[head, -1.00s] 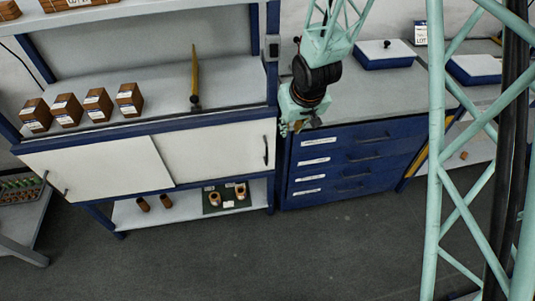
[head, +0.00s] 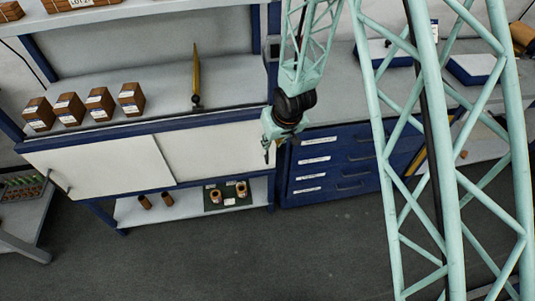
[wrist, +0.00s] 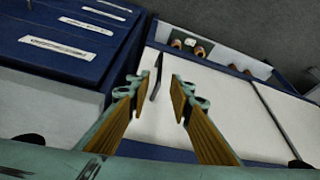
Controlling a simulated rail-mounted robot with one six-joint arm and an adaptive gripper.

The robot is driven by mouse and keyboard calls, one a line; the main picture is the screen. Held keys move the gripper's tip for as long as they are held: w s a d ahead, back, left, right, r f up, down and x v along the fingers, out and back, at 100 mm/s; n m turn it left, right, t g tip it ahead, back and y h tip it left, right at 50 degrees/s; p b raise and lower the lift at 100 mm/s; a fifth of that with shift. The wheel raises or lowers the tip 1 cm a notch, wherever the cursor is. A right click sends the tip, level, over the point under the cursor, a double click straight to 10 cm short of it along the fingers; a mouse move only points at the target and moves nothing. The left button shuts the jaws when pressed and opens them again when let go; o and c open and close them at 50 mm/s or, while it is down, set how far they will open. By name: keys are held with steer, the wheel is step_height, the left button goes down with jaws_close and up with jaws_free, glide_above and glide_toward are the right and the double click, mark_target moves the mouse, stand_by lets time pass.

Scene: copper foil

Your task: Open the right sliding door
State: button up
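The right sliding door (head: 215,152) is a white panel on the cabinet front, and its left edge meets the left sliding door (head: 105,168). Its dark upright handle sits near its right end. In the head view my gripper (head: 267,154) hangs in front of that end and hides the handle. In the wrist view my gripper (wrist: 160,80) is open, and the dark handle (wrist: 155,76) of the right door (wrist: 215,110) shows between its two fingers. The fingers do not appear to be closed on it; how far it lies from them is hard to tell.
A blue drawer unit (head: 335,170) stands right of the cabinet. Brown boxes (head: 70,110) and a yellow-handled tool (head: 196,75) stand on the cabinet top. A lower shelf (head: 165,213) holds small copper-coloured parts. The floor in front is clear.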

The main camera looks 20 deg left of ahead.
steer(key=shift+f, duration=0.1)
steer(key=b, duration=0.2)
glide_above(267, 162)
steer(key=shift+w+f, duration=0.15)
steer(key=shift+f, duration=3)
steer(key=shift+w+f, duration=0.15)
steer(key=shift+f, duration=2.95)
steer(key=shift+c, duration=0.5)
jaws_close()
